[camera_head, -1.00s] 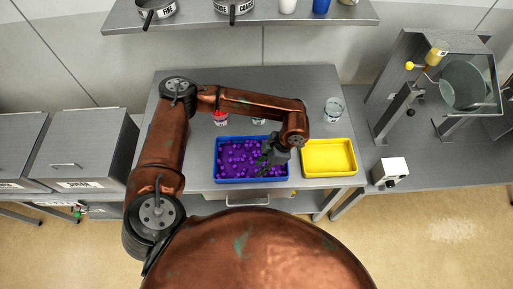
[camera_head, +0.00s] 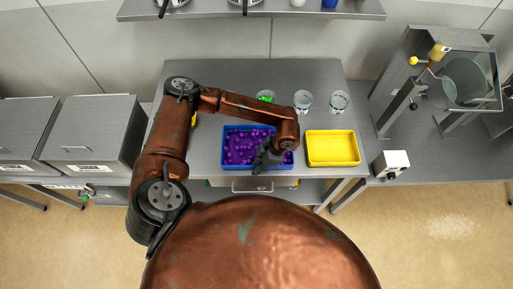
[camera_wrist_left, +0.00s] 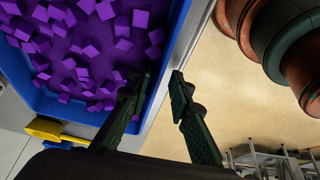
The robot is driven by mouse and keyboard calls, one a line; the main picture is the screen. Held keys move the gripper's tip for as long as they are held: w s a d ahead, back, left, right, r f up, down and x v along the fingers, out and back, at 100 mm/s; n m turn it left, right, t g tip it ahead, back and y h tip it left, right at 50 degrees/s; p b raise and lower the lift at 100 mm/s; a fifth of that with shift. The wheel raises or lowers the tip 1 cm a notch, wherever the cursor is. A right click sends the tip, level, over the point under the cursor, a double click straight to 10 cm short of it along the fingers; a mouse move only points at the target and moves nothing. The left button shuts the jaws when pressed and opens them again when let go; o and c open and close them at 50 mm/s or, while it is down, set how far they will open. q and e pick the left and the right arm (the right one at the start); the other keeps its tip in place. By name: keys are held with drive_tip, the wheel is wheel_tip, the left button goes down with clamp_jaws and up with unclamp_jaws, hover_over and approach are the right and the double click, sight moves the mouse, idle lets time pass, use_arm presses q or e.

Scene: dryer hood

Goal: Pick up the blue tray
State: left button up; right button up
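The blue tray (camera_head: 234,168) lies on the grey table and holds many purple cubes (camera_head: 245,147). My left gripper (camera_head: 260,163) is at the tray's near side, pointing down. In the left wrist view the open fingers (camera_wrist_left: 158,90) straddle the tray's blue wall (camera_wrist_left: 185,42): one finger is on the cube side, the other outside over the floor. A gap shows between the fingers, and grip contact on the wall is not visible. My right gripper is not in view.
A yellow tray (camera_head: 332,148) lies just right of the blue one. Glass jars (camera_head: 302,101) stand behind, one with green contents (camera_head: 265,97). A shelf (camera_head: 250,14) hangs at the back. A grey box (camera_head: 92,134) is left; a glass-fronted apparatus (camera_head: 465,85) is right.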

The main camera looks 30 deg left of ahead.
use_arm(q)
drive_tip(key=shift+w+f, duration=0.1)
drive_tip(key=shift+w, duration=0.1)
drive_tip(key=shift+c, duration=0.7)
drive_tip(key=shift+w, duration=0.15)
drive_tip(key=shift+c, duration=0.8)
drive_tip(key=shift+s, duration=0.2)
clamp_jaws()
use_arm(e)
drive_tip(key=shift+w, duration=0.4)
use_arm(q)
drive_tip(key=shift+w, duration=0.1)
drive_tip(key=shift+r, duration=0.2)
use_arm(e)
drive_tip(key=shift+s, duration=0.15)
